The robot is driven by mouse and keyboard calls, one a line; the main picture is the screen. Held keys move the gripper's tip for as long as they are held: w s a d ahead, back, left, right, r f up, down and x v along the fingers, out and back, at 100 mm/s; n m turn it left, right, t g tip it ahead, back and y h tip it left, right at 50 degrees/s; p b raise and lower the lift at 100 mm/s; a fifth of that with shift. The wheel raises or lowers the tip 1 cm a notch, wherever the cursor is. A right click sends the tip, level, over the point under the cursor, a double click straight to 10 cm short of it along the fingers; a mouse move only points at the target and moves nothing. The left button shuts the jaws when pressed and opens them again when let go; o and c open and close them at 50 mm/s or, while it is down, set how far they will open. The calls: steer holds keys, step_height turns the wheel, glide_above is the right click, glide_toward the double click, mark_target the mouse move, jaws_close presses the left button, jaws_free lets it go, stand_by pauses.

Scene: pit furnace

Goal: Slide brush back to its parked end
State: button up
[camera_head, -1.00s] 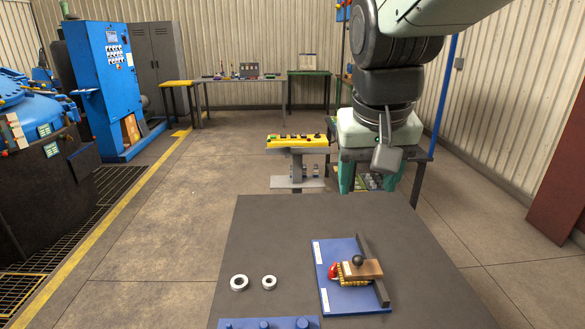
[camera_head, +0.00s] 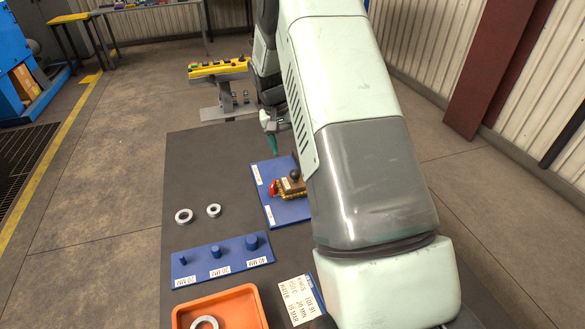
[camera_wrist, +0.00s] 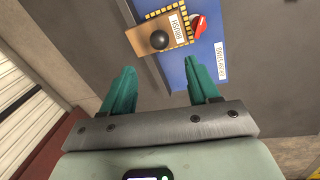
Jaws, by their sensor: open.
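The brush is a brown wooden block (camera_wrist: 143,38) with a black ball knob (camera_wrist: 159,41). It sits on a blue base plate (camera_wrist: 203,72), beside a yellow-and-black dashed outline and a red part (camera_wrist: 198,27). In the head view the brush (camera_head: 291,187) is partly hidden by my arm, and the plate (camera_head: 276,208) shows at its left side. My gripper (camera_wrist: 160,80) is open, with teal fingers spread and nothing between them. The knob lies ahead of the gap, apart from the fingers. In the head view one finger (camera_head: 271,144) shows beyond the plate's far edge.
Two metal rings (camera_head: 184,216) lie left of the plate. Nearer are a blue peg board (camera_head: 222,262) with three pegs, an orange tray (camera_head: 185,312) holding a ring, and a paper card (camera_head: 299,298). A yellow control panel (camera_head: 218,68) stands beyond the table (camera_head: 190,150).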

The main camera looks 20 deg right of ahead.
mark_target(294, 170)
steer(key=f, duration=0.3)
steer(key=d+f, duration=0.1)
steer(key=f, duration=0.5)
steer(key=shift+s+d+f, duration=0.2)
steer(key=shift+d+f, duration=0.15)
steer(key=shift+d, duration=0.05)
jaws_close()
